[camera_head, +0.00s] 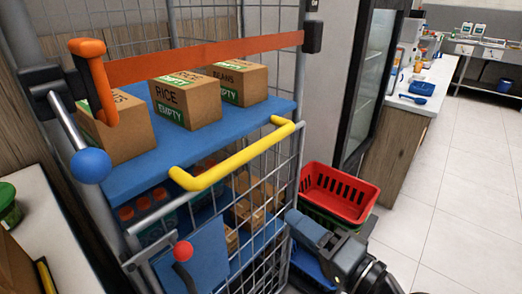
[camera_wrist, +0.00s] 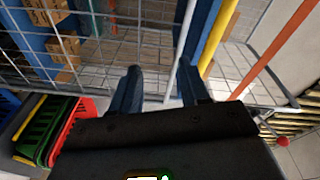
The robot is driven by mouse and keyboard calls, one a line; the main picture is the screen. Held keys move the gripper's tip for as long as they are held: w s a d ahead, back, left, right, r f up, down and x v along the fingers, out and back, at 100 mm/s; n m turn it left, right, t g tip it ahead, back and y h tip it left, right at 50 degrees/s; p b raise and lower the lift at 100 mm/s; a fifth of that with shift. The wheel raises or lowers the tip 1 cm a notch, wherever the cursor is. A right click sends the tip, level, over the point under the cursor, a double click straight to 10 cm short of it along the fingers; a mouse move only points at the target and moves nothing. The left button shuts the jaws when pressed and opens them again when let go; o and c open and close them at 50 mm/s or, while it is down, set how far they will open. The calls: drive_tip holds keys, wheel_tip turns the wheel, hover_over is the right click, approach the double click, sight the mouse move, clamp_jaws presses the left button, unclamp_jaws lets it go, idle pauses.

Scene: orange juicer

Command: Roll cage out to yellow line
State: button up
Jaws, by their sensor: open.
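The roll cage (camera_head: 297,160) stands in front of me in the head view, with grey wire sides and blue shelves (camera_head: 130,172). An orange strap (camera_head: 200,60) crosses its front, and a yellow handle bar (camera_head: 235,158) spans below it. Boxes marked RICE (camera_head: 185,103) and BEANS sit on the upper shelf. My gripper (camera_head: 306,232) is low at the cage's right front corner. In the wrist view, my gripper (camera_wrist: 160,82) has its fingers apart, with a thin grey cage tube (camera_wrist: 183,45) showing between them; contact cannot be told. I see no yellow floor line.
A red basket (camera_head: 340,190) stacked on a green one stands close right of the cage, beside my arm. A glass-door fridge (camera_head: 372,85) and a counter (camera_head: 405,140) are behind. Pale tiled floor (camera_head: 460,190) is clear at the right. A pale worktop (camera_head: 45,225) lies at the left.

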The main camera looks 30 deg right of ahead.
sight(256, 153)
drive_tip(key=w+r+y, duration=0.1)
drive_tip(key=w+r, duration=0.2)
drive_tip(key=w, duration=0.1)
drive_tip(key=w+a+r+m+t+y+p, duration=0.1)
drive_tip(key=w+r, duration=0.2)
drive_tip(key=w, duration=0.1)
drive_tip(key=w+r+m+y+p, duration=0.1)
drive_tip(key=w+r, duration=0.2)
drive_tip(key=w, duration=0.1)
drive_tip(key=shift+a+r+t, duration=0.2)
drive_tip(key=shift+a+t, duration=0.05)
drive_tip(key=shift+t, duration=0.05)
drive_tip(key=shift+w+a, duration=0.2)
drive_tip(key=shift+w, duration=0.5)
drive_tip(key=shift+c, duration=0.3)
clamp_jaws()
